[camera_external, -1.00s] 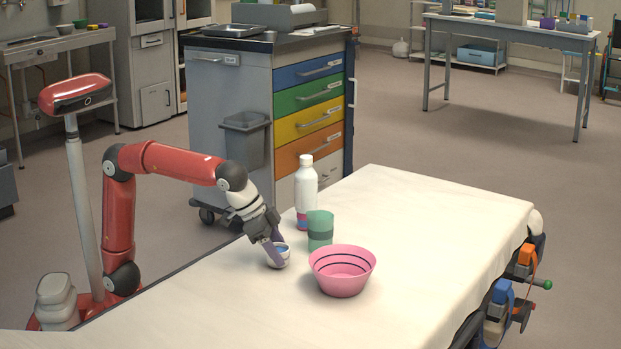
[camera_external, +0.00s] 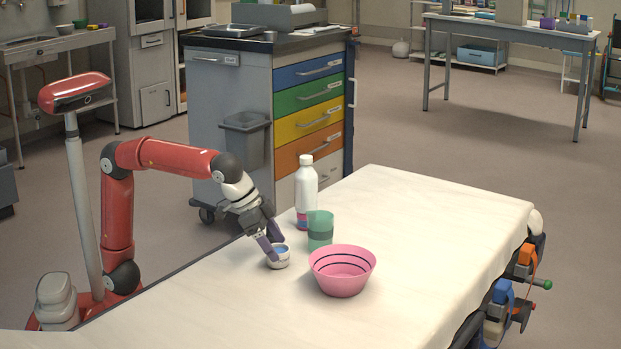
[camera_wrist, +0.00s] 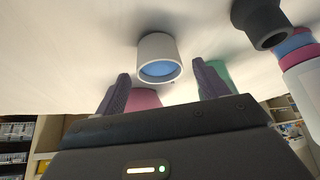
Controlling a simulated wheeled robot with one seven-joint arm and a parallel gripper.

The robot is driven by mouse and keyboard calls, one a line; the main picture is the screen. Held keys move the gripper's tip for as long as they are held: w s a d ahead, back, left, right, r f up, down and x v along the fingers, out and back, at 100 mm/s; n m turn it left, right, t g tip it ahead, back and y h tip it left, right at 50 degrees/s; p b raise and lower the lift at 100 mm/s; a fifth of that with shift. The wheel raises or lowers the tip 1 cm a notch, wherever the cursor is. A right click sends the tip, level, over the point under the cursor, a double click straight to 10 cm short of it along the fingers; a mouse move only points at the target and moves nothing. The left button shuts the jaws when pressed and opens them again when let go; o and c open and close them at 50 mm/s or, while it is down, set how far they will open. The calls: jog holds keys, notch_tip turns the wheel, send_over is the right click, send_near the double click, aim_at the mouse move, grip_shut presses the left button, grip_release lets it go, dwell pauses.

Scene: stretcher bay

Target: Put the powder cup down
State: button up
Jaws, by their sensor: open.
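The powder cup is a small white cup (camera_external: 278,259) with blue inside, standing upright on the white-covered stretcher (camera_external: 225,290). In the wrist view the cup (camera_wrist: 158,48) sits beyond the fingertips, in line with the gap between them. My gripper (camera_external: 271,246) is open, its two purple fingers just above and to the left of the cup. The wrist view shows the fingers (camera_wrist: 161,92) spread apart with nothing between them. Whether a finger still touches the cup I cannot tell.
A pink bowl (camera_external: 341,280) with dark stripes stands to the right of the cup. A green cup (camera_external: 319,228) and a white bottle (camera_external: 306,185) stand behind it. The stretcher is clear at the front left and at the far right.

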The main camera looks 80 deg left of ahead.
jog(key=p+v, duration=0.2)
jog(key=v, duration=0.8)
jog(key=s+a+f+n, duration=0.1)
jog(key=s+a+f, duration=0.25)
jog(key=a, duration=0.45)
jog(key=s+a+f+n, duration=0.1)
jog(key=s+a+f, duration=0.25)
jog(key=a, duration=0.55)
jog(key=s+a+f, duration=0.4)
jog(key=f, duration=0.2)
jog(key=s+a+f+n+y, duration=0.1)
jog(key=s+a+f, duration=0.3)
jog(key=f, duration=0.3)
jog(key=shift+s+y, duration=0.3)
jog(key=shift+s, duration=0.4)
jog(key=shift+r, duration=0.1)
